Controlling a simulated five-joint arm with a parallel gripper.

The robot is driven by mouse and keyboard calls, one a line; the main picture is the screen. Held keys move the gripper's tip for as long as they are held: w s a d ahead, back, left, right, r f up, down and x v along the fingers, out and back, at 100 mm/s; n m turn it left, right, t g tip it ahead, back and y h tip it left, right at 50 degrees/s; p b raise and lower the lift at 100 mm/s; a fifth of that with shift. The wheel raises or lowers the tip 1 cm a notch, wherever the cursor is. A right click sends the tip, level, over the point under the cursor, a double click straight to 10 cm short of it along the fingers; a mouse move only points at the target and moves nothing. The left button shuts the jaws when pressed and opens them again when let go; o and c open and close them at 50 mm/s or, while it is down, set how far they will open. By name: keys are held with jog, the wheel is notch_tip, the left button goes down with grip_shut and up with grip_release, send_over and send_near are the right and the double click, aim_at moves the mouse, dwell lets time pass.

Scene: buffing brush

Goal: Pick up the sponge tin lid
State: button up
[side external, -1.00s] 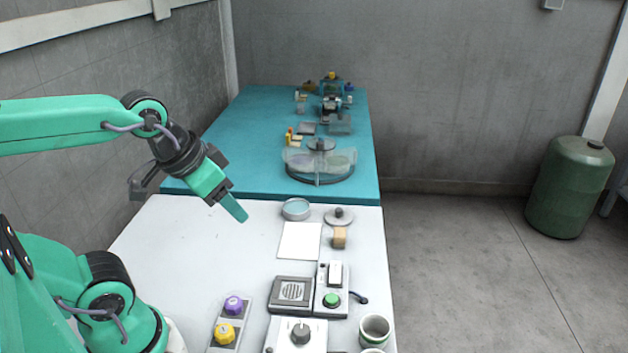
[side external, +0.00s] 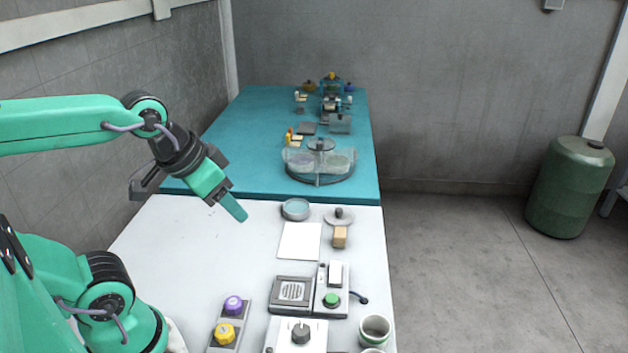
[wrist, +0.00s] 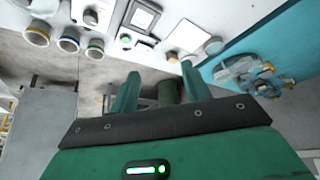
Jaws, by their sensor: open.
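The sponge tin lid (side external: 339,217) is a flat grey disc with a dark knob. It lies on the white table near its right edge in the side view. The round sponge tin (side external: 295,209), with blue inside, stands open just left of it. My gripper (side external: 236,208) hangs above the white table, left of the tin and apart from everything. Its two green fingers (wrist: 160,75) are spread and empty in the wrist view. The tin (wrist: 214,45) also shows there; the lid is hard to make out near the right fingertip.
A wooden block (side external: 340,237) sits right in front of the lid, and a white sheet (side external: 300,241) lies beside it. A switch box with a green button (side external: 331,300) and a grilled box (side external: 292,291) stand nearer. A clear-walled round container (side external: 319,164) is on the teal table behind.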

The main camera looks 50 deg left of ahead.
dwell(0.3)
jog(key=m+g, duration=0.4)
jog(key=g, duration=0.1)
send_over(337, 211)
notch_tip(337, 211, down, 15)
jog(key=shift+s+d+r, duration=0.1)
jog(key=shift+r, duration=0.1)
jog(key=shift+w+f+m+g, duration=0.2)
jog(key=shift+f+m+g, duration=0.1)
jog(key=shift+f, duration=1.45)
